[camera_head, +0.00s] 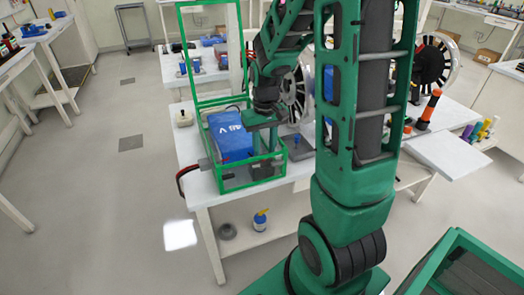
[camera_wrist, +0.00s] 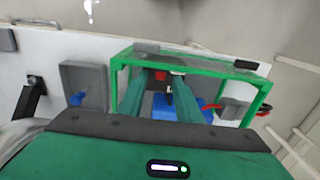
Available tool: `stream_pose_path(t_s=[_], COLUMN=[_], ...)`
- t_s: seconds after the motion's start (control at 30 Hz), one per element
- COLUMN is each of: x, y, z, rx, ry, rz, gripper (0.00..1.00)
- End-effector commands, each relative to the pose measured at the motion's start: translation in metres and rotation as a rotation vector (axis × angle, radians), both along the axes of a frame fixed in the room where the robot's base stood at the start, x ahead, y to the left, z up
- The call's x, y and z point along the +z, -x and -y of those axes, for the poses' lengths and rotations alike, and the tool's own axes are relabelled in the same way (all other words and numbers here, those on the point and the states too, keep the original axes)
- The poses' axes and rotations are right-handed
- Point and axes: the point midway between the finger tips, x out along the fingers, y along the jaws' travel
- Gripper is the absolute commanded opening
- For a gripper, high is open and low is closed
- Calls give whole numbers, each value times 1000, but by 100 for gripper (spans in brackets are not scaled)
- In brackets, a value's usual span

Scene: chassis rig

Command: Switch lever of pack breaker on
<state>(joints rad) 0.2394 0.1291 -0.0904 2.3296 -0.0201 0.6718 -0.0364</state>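The green-framed case (camera_head: 222,184) stands open on the table, its framed lid raised at the back. The blue pack (camera_head: 230,136) sits inside at the left. A dark block (camera_head: 263,170), apparently the pack breaker, is at the case's front right. My gripper (camera_wrist: 160,77) reaches down into the case above it. In the wrist view its two green fingers are apart, with a small red part (camera_wrist: 161,74), probably the lever, between them. Contact with the red part cannot be told, nor can the lever's position. The blue pack (camera_wrist: 168,108) is partly hidden behind the fingers.
A grey box with a blue knob (camera_wrist: 77,98) stands outside the case. A spoked wheel (camera_head: 297,93) is behind my arm. The green case rails surround my gripper closely. Floor left of the table is clear.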

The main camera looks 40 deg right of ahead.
Motion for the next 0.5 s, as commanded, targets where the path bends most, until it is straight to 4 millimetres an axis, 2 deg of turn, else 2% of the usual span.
stream_pose_path(t_s=[0.33, 0.37, 0.4, 0.5], x=[-4, -4, -4, -4], y=[0, 0, 0, 0], z=[0, 0, 0, 0], rx=[0, 0, 0, 0], ry=[0, 0, 0, 0], rz=[1, 1, 1, 1], gripper=[31, 29, 19, 0])
